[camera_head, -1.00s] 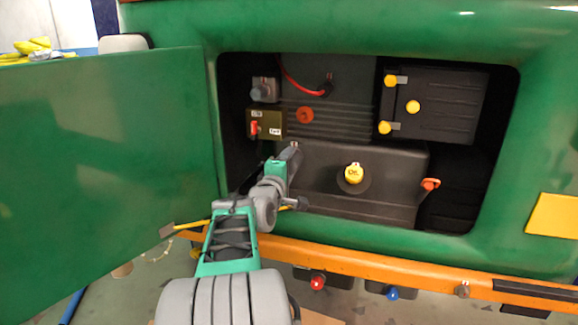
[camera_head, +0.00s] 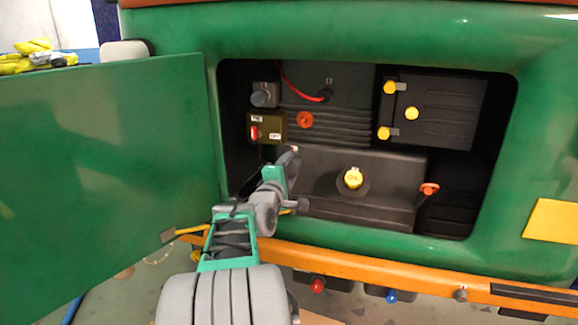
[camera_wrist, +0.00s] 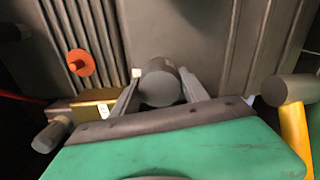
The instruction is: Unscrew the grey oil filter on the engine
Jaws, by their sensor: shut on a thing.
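The grey oil filter (camera_wrist: 160,84) is a short dark cylinder seen end-on in the wrist view, low on the left of the engine. My gripper (camera_wrist: 160,90) is shut on it, with one finger on each side. In the head view my gripper (camera_head: 287,160) reaches into the engine bay. There it hides most of the filter, and the contact is hard to make out. The dark engine block (camera_head: 325,212) lies behind and to the right.
The green door (camera_head: 110,170) stands open at the left. A yellow oil cap (camera_head: 353,178), an orange-red handle (camera_head: 429,189) and a battery (camera_head: 440,125) are to the right. An orange cap (camera_head: 305,120) and a brass-coloured box (camera_head: 266,128) are above. An orange bumper (camera_head: 400,272) runs below.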

